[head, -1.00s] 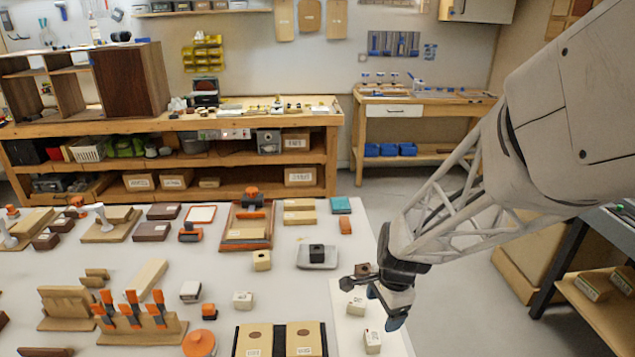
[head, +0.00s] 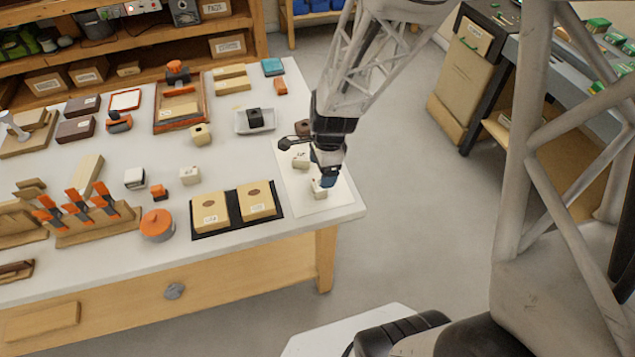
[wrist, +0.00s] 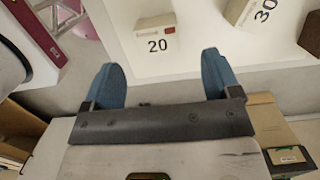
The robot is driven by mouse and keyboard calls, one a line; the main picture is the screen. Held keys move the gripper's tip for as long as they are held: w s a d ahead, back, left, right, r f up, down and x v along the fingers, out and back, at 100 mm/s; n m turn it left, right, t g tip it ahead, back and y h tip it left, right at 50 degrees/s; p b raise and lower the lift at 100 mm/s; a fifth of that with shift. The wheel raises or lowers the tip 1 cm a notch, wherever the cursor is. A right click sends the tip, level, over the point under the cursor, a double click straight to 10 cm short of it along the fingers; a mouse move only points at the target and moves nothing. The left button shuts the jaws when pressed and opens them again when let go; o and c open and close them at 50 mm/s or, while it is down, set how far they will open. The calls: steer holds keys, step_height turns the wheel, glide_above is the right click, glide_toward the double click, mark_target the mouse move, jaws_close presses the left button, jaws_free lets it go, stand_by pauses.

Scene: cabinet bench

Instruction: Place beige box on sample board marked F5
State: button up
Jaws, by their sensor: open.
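My gripper (head: 327,172) is above the front right of the bench, its blue fingers spread and empty. Just beyond the fingertips in the wrist view (wrist: 160,78) is a small beige box marked 20 (wrist: 157,46), lined up with the gap. In the head view this box (head: 319,190) is partly hidden by the gripper. A second beige box, marked 30 (wrist: 247,12), stands behind it; it also shows in the head view (head: 300,161). Two tan sample boards, left (head: 210,212) and right (head: 257,201), lie on a black mat. Their labels are too small to read.
The boxes stand on a white sheet (head: 318,206) near the bench's right edge. A grey tray (head: 240,128) holds a dark block, and a dark brown block (head: 303,128) is by my gripper. Other small blocks (head: 190,175) and an orange round pot (head: 157,225) are left.

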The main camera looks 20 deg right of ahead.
steer(key=shift+f, duration=0.3)
steer(key=shift+f, duration=0.15)
steer(key=shift+s+a+f, duration=0.1)
steer(key=shift+a+f, duration=0.15)
steer(key=shift+f, duration=1)
steer(key=shift+s+a+f, duration=0.1)
steer(key=shift+a+f, duration=0.1)
steer(key=shift+f, duration=1)
steer(key=shift+c, duration=0.5)
steer(key=c, duration=1)
steer(key=shift+r, duration=0.1)
